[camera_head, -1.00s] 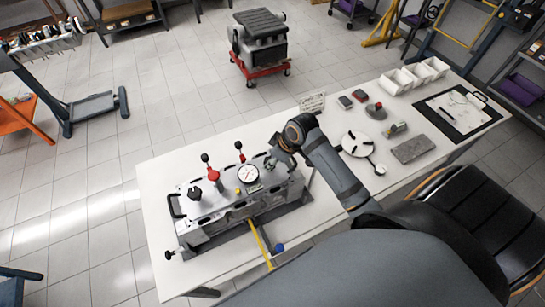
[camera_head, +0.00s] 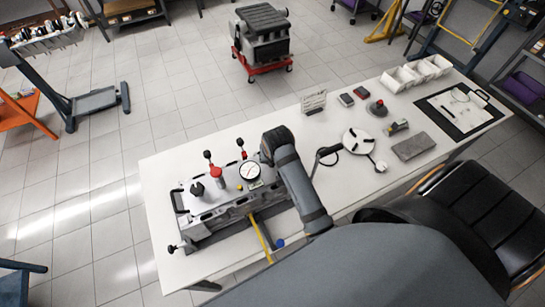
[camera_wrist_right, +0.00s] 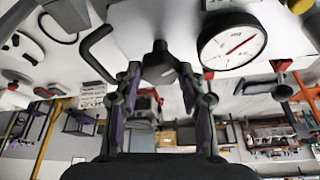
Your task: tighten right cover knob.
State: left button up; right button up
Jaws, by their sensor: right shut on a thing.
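The right cover knob (camera_wrist_right: 158,64) is black with a lobed head and sits on the grey cover. In the wrist view it lies between the fingertips of my right gripper (camera_wrist_right: 158,76), which is shut on it. In the head view my right forearm comes down over the right end of the engine fixture (camera_head: 222,208) and hides the knob and fingers. The left cover knob (camera_head: 197,189) is black and stands upright at the fixture's other end. My left gripper is not in view.
A dial gauge (camera_head: 250,171) stands close beside my right gripper. A yellow bar (camera_head: 261,236) sticks out in front. A round white plate (camera_head: 358,141) and white bins (camera_head: 398,80) are to the right.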

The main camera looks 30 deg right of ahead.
jog(key=shift+a+m+g+h, duration=0.1)
jog(key=shift+m+g+h, duration=0.2)
jog(key=shift+m, duration=0.7)
jog(key=o, duration=1.1)
jog(key=shift+o, duration=0.2)
